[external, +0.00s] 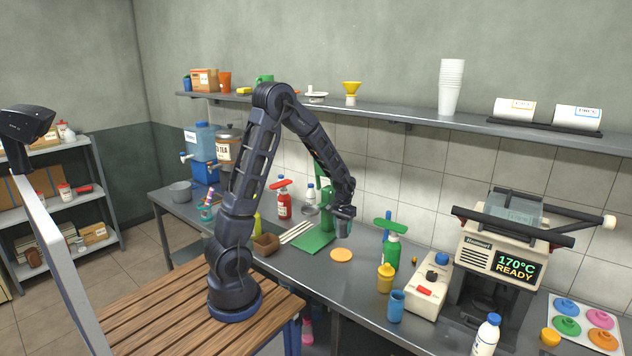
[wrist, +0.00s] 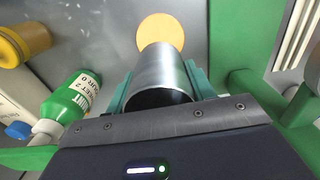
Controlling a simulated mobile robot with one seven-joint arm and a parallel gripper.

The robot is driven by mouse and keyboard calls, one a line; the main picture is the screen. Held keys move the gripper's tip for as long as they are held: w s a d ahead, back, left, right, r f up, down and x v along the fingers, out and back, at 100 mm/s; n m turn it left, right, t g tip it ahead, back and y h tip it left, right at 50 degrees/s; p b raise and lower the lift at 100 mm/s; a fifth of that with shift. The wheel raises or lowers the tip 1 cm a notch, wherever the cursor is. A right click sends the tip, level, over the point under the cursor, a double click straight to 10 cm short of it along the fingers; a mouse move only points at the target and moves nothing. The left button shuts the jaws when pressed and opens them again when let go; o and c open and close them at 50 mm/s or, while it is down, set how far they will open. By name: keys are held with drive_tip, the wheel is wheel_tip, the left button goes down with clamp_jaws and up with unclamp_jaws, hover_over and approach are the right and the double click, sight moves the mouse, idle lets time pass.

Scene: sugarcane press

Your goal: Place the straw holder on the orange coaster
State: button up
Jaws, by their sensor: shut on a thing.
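The straw holder, a plain grey metal cup (wrist: 163,68), is between the two teal fingers of my gripper (wrist: 160,88). Its near opening looks dark, with no straws seen in it. In the external view my gripper (external: 343,212) is shut on the straw holder (external: 343,229) and holds it above the counter. The orange coaster (external: 341,255) lies flat and bare on the counter, just in front of and below the holder. In the wrist view the coaster (wrist: 160,31) shows beyond the holder's far end, partly covered by it.
A green press stand (external: 314,240) is close on the left of the holder. A green bottle (external: 391,252) and a yellow jar (external: 385,278) stand right of the coaster. White straws (external: 297,232) lie left of the stand. The counter around the coaster is clear.

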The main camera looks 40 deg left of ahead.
wheel_tip(320, 180, down, 10)
drive_tip(key=shift+f, duration=0.15)
idle(0.4)
drive_tip(key=shift+f, duration=0.2)
drive_tip(key=o, duration=1.2)
drive_tip(key=shift+r, duration=0.1)
